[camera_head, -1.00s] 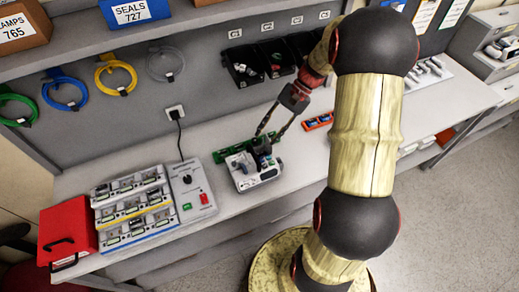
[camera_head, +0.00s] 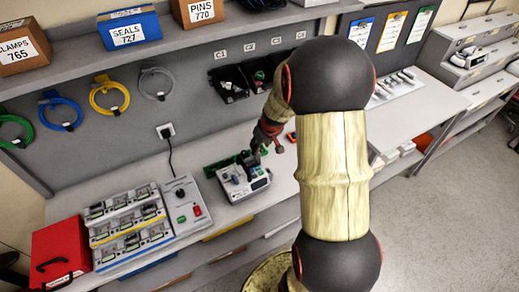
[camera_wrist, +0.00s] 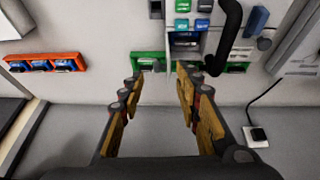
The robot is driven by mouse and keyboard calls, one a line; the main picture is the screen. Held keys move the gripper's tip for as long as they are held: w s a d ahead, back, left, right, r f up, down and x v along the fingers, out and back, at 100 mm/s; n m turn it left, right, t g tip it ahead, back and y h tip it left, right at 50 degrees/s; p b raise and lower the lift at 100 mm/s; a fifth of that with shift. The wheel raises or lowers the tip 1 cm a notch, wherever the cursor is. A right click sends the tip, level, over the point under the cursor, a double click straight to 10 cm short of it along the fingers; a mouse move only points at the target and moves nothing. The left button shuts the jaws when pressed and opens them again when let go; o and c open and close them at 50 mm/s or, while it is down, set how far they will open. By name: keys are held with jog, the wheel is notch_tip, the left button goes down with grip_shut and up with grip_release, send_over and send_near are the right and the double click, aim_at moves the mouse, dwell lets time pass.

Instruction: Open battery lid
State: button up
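The white infusion pump (camera_head: 247,184) sits on the bench in front of a green tray (camera_head: 213,170). In the wrist view the pump (camera_wrist: 207,42) is at the top, showing blue and green parts and a dark recess with something blue inside. A black curved part (camera_wrist: 230,38) stands out beside it. I cannot clearly make out the battery lid. My gripper (camera_wrist: 160,76) is open and empty, its fingertips near the green tray (camera_wrist: 148,60) in the picture. In the head view my gripper is just behind the pump, partly hidden by my arm; contact cannot be told.
An orange tray (camera_wrist: 42,63) with blue blocks lies beside the green tray. A grey control box (camera_head: 187,205), a stepped rack of modules (camera_head: 128,228) and a red box (camera_head: 63,250) stand left. Black bins (camera_head: 229,84) hang behind. A cable runs to a wall socket (camera_head: 166,131).

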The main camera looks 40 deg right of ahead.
jog(key=x, duration=0.3)
jog(key=shift+w+f, duration=0.1)
jog(key=shift+f, duration=0.05)
jog(key=shift+c, duration=0.6)
jog(key=c, duration=0.7)
grip_shut()
